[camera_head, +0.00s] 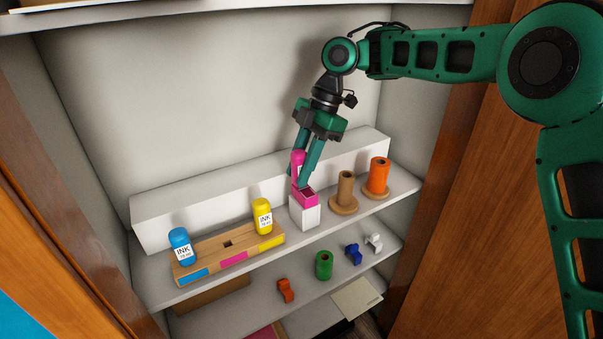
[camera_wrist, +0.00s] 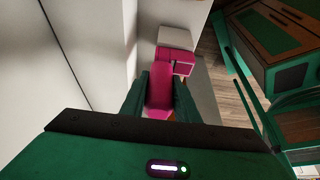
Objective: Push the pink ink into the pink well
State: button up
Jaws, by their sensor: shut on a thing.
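The pink ink (camera_head: 297,160) is a pink bottle held between the fingers of my gripper (camera_head: 300,180), upright or slightly tilted, just above and behind a white box with a pink open top (camera_head: 307,212). In the wrist view the pink ink (camera_wrist: 160,92) sits between my two green fingers (camera_wrist: 161,78), with the box (camera_wrist: 176,38) beyond it. The wooden rack (camera_head: 208,260) has blue, pink and yellow labels. Its middle well (camera_head: 228,244), behind the pink label, is an empty square hole. Whether the bottle touches the box is unclear.
The blue ink (camera_head: 181,247) and yellow ink (camera_head: 263,216) stand in the rack's outer wells. A brown roll (camera_head: 345,190) and an orange roll (camera_head: 378,177) stand right of the box. A white raised ledge (camera_head: 200,208) runs behind. Small objects lie on the shelf below.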

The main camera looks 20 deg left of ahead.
aim_at(300, 152)
jog(key=shift+w+r, duration=0.1)
jog(key=shift+r, duration=2.25)
